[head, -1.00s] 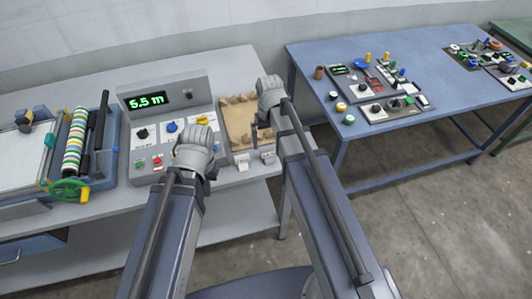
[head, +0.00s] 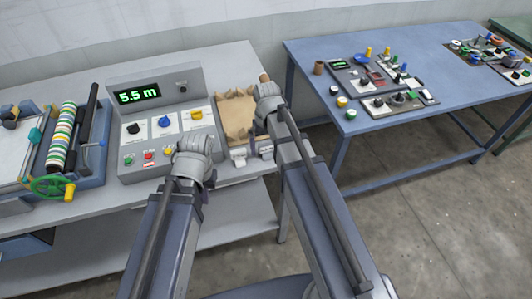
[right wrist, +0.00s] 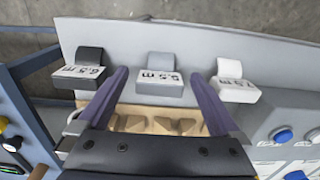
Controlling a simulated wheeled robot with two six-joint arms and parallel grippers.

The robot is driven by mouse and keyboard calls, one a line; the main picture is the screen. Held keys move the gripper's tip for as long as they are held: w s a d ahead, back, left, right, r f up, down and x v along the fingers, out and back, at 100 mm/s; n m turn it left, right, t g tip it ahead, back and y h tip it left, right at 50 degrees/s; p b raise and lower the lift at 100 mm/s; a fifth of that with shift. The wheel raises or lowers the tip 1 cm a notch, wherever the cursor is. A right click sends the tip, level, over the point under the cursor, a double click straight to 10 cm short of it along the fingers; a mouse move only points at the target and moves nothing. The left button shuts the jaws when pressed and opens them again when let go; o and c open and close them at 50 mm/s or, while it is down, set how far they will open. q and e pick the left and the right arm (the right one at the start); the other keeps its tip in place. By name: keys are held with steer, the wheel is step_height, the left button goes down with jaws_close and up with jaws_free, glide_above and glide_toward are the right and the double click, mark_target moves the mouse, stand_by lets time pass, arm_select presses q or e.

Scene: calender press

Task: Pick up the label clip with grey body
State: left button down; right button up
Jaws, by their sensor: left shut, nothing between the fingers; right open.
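The label clip with grey body (right wrist: 160,75) is the middle one of three clips on the grey table's edge in the right wrist view. It carries a white tag that seems to read 5.5 m. My right gripper (right wrist: 160,80) is open, with one finger on each side of that clip in the picture; contact cannot be told. In the head view my right gripper (head: 258,124) is above the clips and partly hides them. My left gripper (head: 207,188) is shut and empty in front of the control panel, its fingertips mostly hidden.
A black clip (right wrist: 90,58) and a white clip (right wrist: 229,72) flank the grey one. A brown tray (head: 234,122) lies behind the clips. The control panel (head: 128,115) shows 5.5 m. A roller machine (head: 95,160) stands left. A blue table (head: 420,52) stands right, across a gap.

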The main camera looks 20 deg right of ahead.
mark_target(266, 145)
steer(key=c, duration=1.4)
steer(key=shift+r, duration=0.15)
step_height(266, 145, up, 10)
steer(key=p, duration=1)
